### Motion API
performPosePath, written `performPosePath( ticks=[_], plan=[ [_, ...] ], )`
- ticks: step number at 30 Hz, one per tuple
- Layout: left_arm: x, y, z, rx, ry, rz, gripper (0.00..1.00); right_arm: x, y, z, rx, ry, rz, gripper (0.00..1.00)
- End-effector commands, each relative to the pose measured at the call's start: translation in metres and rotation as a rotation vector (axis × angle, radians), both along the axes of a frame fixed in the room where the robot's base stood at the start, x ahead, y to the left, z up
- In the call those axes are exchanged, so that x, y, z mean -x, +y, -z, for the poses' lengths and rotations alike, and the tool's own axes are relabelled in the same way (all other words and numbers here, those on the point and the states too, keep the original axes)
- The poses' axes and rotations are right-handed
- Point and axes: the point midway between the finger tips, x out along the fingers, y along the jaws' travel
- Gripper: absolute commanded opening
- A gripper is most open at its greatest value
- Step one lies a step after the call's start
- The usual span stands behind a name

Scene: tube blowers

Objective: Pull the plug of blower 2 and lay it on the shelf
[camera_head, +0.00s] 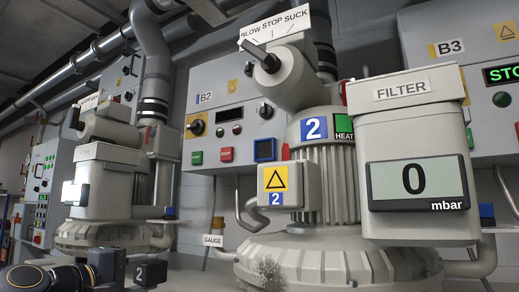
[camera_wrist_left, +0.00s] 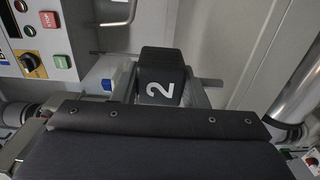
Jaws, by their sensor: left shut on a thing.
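Blower 2 (camera_head: 325,185) stands at the right middle of the head view, with a blue "2" sign and a grey box (camera_head: 276,190) with a warning triangle on its front. My left gripper (camera_head: 128,272) is low at the left of the head view, left of blower 2 and apart from it. It is shut on a black plug (camera_head: 142,273) marked "2". The plug also shows in the left wrist view (camera_wrist_left: 161,85), between the fingers. I cannot tell which surface is the shelf; a narrow ledge with a blue piece (camera_head: 170,212) is behind the gripper. My right gripper is not in view.
A filter box (camera_head: 414,150) with a "0 mbar" display stands at the right. Control panel B2 (camera_head: 235,120) is on the back wall. Another blower (camera_head: 110,185) stands behind the left gripper. A "GAUGE" label (camera_head: 213,240) is left of blower 2's base.

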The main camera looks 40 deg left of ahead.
Motion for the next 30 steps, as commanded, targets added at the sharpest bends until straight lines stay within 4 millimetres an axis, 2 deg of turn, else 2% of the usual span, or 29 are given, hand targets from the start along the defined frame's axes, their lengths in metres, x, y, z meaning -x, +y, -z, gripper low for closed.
performPosePath(
  ticks=[30],
  plan=[
    [-0.0001, 0.0001, 0.0078, 0.000, -0.001, -0.001, 0.07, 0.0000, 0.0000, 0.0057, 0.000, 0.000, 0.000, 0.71]
  ],
)
